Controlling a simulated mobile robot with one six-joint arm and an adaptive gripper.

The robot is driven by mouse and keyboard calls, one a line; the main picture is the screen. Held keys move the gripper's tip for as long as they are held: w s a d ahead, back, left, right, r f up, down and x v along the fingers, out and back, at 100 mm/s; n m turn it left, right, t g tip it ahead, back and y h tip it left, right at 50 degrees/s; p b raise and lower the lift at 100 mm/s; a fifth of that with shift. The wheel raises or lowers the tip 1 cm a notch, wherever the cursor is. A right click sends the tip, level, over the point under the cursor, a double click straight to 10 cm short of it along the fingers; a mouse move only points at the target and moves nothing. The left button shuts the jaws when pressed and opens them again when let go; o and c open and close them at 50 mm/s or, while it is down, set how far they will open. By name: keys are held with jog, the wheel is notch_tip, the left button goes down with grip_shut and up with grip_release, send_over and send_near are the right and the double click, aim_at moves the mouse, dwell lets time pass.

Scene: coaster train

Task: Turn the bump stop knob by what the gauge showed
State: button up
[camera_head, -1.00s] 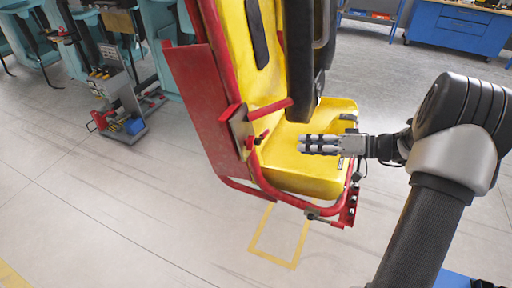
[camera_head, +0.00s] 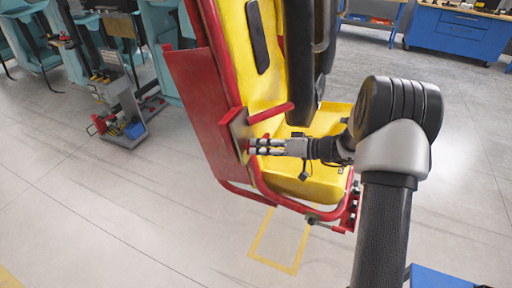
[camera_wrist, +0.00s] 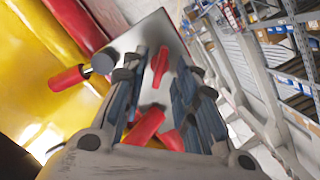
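A grey metal plate (camera_head: 238,128) is fixed to the red side frame of the yellow seat. In the wrist view the plate (camera_wrist: 135,42) carries a small red knob (camera_wrist: 160,65) that shows between my finger ends. My gripper (camera_head: 254,147) is close to the plate, pointing left across the seat. In the wrist view my gripper (camera_wrist: 158,88) has its fingers apart, with a gap between the knob and the fingers. A red handle part (camera_wrist: 146,126) shows lower between the fingers. I cannot tell whether any finger touches the plate. No gauge reading is legible.
A red-gripped lever (camera_wrist: 70,78) sticks out left of my fingers in the wrist view. A red bar (camera_head: 270,112) crosses just above my gripper. The dark padded restraint (camera_head: 302,70) hangs above the seat (camera_head: 310,185). Open floor lies in front.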

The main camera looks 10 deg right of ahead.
jog(key=shift+x, duration=0.95)
grip_shut()
